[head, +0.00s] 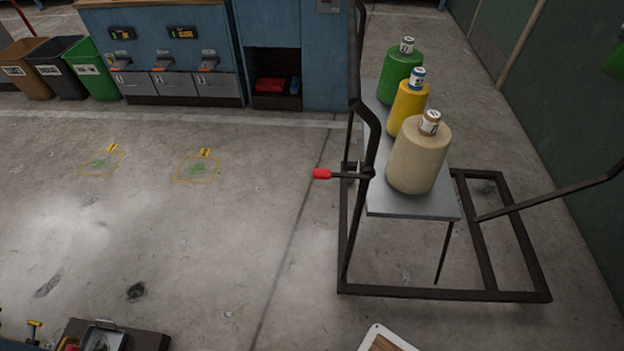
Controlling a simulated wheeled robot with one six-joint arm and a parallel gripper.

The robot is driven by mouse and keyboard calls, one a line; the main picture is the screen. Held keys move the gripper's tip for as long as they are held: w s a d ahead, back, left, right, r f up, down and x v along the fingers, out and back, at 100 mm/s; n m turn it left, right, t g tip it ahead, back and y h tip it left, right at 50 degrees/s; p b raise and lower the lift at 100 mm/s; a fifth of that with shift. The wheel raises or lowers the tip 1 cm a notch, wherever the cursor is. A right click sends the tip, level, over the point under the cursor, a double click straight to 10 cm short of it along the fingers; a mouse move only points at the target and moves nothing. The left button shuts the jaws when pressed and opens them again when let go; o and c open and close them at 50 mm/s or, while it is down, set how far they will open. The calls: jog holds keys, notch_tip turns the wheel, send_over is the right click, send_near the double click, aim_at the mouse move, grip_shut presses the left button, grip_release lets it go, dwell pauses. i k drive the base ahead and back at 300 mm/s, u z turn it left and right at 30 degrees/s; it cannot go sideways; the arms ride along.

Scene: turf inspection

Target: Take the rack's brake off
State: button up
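A short lever with a red grip (321,174) sticks out level to the left from the rack's near upright. It looks like the brake lever; its setting cannot be told. My gripper is not in view.
Open concrete floor lies left of the rack. Brown, black and green bins (90,70) and a blue cabinet (165,40) stand at the back. A green wall (540,110) runs along the right. A dark tray (150,341) and a white-edged board (376,331) show at the bottom.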

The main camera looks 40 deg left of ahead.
aim_at(368, 173)
jog(key=u, duration=0.35)
jog(key=i, duration=0.45)
jog(key=u, duration=1.5)
jog(key=k, duration=0.7)
jog(key=z, duration=0.5)
jog(key=k, duration=0.7)
jog(key=z, duration=0.75)
